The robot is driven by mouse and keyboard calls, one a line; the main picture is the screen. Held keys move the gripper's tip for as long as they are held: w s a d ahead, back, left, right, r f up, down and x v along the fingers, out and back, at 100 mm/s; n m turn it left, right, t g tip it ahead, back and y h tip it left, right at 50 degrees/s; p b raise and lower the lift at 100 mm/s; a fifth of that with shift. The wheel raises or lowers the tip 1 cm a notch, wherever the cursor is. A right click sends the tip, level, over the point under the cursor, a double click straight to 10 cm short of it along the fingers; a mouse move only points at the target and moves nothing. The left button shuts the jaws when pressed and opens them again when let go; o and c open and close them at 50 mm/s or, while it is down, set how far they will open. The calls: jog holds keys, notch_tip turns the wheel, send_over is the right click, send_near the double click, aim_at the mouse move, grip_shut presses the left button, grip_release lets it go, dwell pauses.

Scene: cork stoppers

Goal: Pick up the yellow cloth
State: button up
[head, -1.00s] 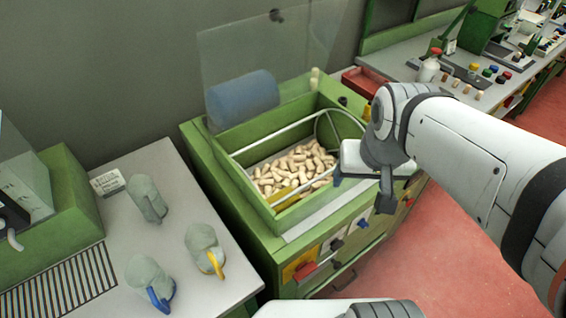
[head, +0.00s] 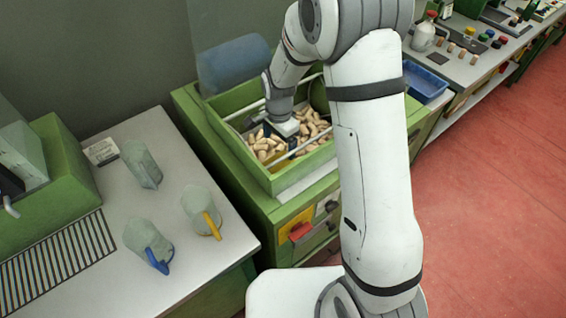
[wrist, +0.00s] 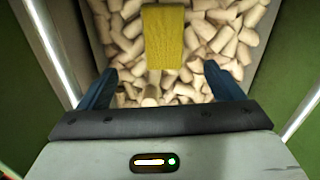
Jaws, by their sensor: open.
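The yellow cloth (wrist: 164,38) shows in the wrist view as a textured strip lying on the corks, just beyond my fingertips and roughly centred between them. My gripper (wrist: 160,84) is open, with its two blue fingers spread wide and nothing between them but corks below. In the head view my gripper (head: 277,132) is down inside the green bin (head: 232,143), over the corks.
Many pale corks (head: 262,146) fill the bin. Metal rails (head: 306,144) run across its opening. A clear panel and a blue roller (head: 236,64) stand behind. A blue tray (head: 427,82) sits to the right. Grey-green jugs (head: 201,210) stand on the left worktop.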

aim_at(276, 163)
jog(key=f, duration=0.1)
jog(key=a+f, duration=0.1)
jog(key=f, duration=0.1)
jog(key=shift+w+a+m, duration=0.1)
jog(key=shift+a+m, duration=0.05)
jog(key=shift+m, duration=0.15)
jog(key=shift+f+p, duration=0.75)
jog(key=shift+f, duration=2.8)
jog(key=c, duration=1.1)
jog(key=shift+o, duration=0.2)
jog(key=shift+w+r, duration=0.1)
jog(key=shift+r, duration=0.05)
